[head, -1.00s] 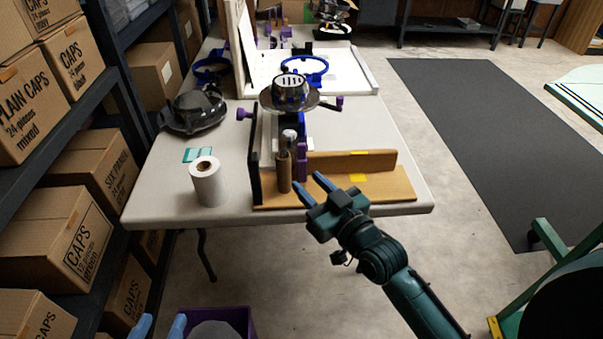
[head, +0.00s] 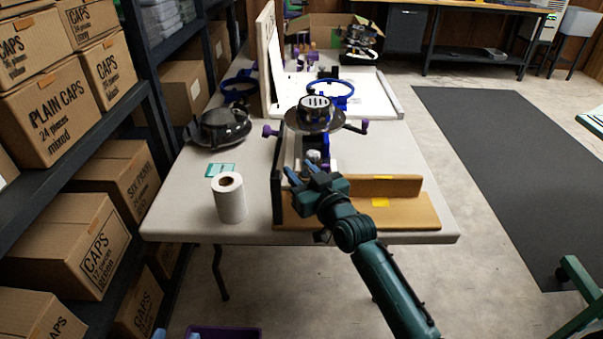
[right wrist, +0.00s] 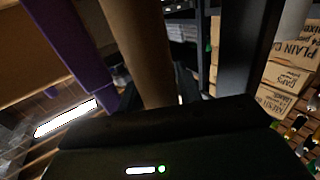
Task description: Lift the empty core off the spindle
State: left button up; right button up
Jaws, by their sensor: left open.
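The brown cardboard core stands in the right wrist view (right wrist: 138,50), directly ahead of my right gripper and beside a purple post (right wrist: 65,40). In the head view my right gripper (head: 300,174) covers the place of the core and spindle at the front of the wooden stand (head: 410,210). Its two blue fingers are apart there, but whether they grip the core or only stand around it cannot be seen. My left gripper (head: 177,335) shows only its blue fingertips, parted, at the bottom edge. It is open and empty, far from the stand.
A white roll (head: 229,198) stands on the table (head: 185,215) left of the stand, near a teal packet (head: 220,170). A black panel (head: 277,185) rises at the stand's left side. A cap machine (head: 315,113) stands behind. Shelves with boxes line the left.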

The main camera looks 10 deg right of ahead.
jog(key=c, duration=0.6)
notch_tip(320, 180, up, 2)
jog(key=shift+r+p, duration=0.15)
jog(key=shift+p, duration=1.05)
pick_arm(q)
jog(key=r+g+p, duration=0.1)
jog(key=p, duration=0.3)
jog(key=d+r+g+p, duration=0.1)
jog(key=p, duration=0.2)
jog(key=r+g+p, duration=0.1)
jog(key=p, duration=0.3)
jog(key=shift+w+d+m+p, duration=0.3)
jog(key=shift+w+d, duration=0.1)
pick_arm(e)
notch_tip(320, 180, up, 12)
jog(key=shift+f, duration=0.2)
